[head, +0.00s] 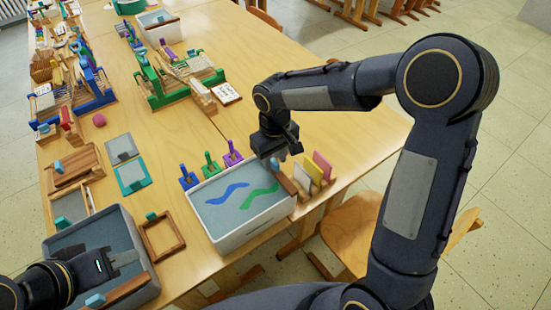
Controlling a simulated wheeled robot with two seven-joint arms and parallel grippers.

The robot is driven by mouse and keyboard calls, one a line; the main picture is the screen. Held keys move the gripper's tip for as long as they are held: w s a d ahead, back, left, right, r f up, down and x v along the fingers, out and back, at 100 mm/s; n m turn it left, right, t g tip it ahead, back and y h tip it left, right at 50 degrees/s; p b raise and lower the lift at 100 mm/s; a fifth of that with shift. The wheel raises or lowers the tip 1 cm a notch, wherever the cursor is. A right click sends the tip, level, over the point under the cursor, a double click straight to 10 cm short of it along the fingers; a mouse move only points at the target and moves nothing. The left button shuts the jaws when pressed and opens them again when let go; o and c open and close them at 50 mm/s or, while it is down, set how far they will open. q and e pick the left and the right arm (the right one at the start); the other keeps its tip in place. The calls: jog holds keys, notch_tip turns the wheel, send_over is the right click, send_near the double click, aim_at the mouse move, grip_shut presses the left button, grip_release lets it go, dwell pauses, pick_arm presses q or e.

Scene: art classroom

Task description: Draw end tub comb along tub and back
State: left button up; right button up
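A pale grey tub (217,233) stands near the table's front right edge, with blue and green wavy streaks on the surface inside it. A wooden comb (288,186) lies across its right end; a small blue-teal handle (274,164) shows at its far part. My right gripper (281,156) points down right by that handle; its fingers are dark and small, so I cannot tell whether they touch it. My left gripper (112,261) is over a darker grey tub (132,229) at the lower left, its finger gap unclear. That tub also has a wooden comb (128,287) with a blue handle.
Green, blue and purple upright tools (210,163) stand behind the streaked tub. Coloured cards in a rack (318,168) stand to its right. A wooden frame (162,237) lies between the tubs. Looms (180,80) and another tub (158,27) stand farther back. A chair (355,232) is at the right.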

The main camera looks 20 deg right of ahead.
jog(key=shift+f, duration=0.35)
grip_shut()
jog(key=s+a+b, duration=0.1)
jog(key=s+a, duration=0.2)
jog(key=a, duration=0.7)
jog(key=s+a+b, duration=0.1)
jog(key=s+a, duration=0.3)
jog(key=a, duration=0.6)
jog(key=shift+s+a, duration=0.25)
jog(key=shift+r, duration=0.1)
